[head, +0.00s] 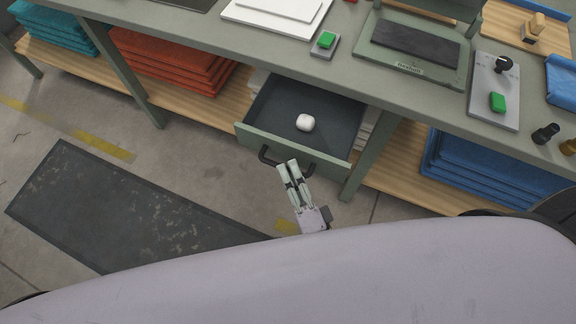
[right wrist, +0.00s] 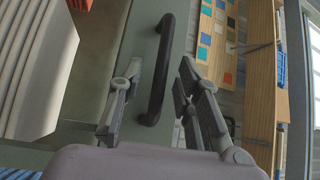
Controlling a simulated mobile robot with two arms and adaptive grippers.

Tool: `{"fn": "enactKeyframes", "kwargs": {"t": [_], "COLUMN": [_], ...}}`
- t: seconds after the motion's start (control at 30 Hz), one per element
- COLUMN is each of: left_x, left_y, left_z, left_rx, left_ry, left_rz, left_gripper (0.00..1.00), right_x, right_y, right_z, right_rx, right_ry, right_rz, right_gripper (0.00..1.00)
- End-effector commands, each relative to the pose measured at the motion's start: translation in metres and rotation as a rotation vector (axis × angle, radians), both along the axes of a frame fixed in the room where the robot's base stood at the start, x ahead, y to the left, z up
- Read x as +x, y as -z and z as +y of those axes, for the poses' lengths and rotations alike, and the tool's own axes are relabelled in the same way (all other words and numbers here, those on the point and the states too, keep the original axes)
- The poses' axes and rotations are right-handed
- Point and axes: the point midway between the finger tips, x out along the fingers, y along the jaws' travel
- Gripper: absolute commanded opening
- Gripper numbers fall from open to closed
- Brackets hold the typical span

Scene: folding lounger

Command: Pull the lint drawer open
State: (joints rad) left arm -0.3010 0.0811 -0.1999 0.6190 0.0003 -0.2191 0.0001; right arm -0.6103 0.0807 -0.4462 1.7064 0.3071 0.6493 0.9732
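The lint drawer (head: 290,143) is a green-grey drawer under the bench, standing pulled out with its dark inside showing. A small white rounded object (head: 305,122) lies in it. Its dark bar handle (head: 266,158) is on the front, and the handle also shows upright in the right wrist view (right wrist: 159,75). My right gripper (head: 287,164) is at the handle in the head view. In the right wrist view my right gripper (right wrist: 162,66) has its fingers apart, one on each side of the handle, with gaps visible. My left gripper is not in view.
The bench top (head: 200,37) above carries a press (head: 415,45) and a control panel with a green button (head: 497,102). Orange cloths (head: 175,62) and blue cloths (head: 480,170) are stacked on the lower shelf. A dark mat (head: 130,205) lies on open floor at left.

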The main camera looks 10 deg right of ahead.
Motion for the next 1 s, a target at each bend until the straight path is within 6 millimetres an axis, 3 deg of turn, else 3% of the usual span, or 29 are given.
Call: {"fn": "enactKeyframes", "kwargs": {"t": [0.2,0.43,0.6,1.0], "left_x": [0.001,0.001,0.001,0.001], "left_y": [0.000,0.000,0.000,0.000], "left_z": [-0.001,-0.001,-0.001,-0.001], "left_rx": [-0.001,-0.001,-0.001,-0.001], "left_ry": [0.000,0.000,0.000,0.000], "left_rz": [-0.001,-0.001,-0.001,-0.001], "left_gripper": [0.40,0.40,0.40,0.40], "right_x": [-0.048,-0.085,-0.096,-0.097], "right_y": [0.008,0.013,0.013,0.013], "right_z": [-0.009,-0.017,-0.019,-0.020], "right_rx": [-0.003,-0.001,-0.001,0.000], "right_ry": [-0.004,-0.002,-0.001,-0.001], "right_rz": [0.006,0.004,0.001,0.001], "right_gripper": [0.31,0.31,0.31,0.31]}}
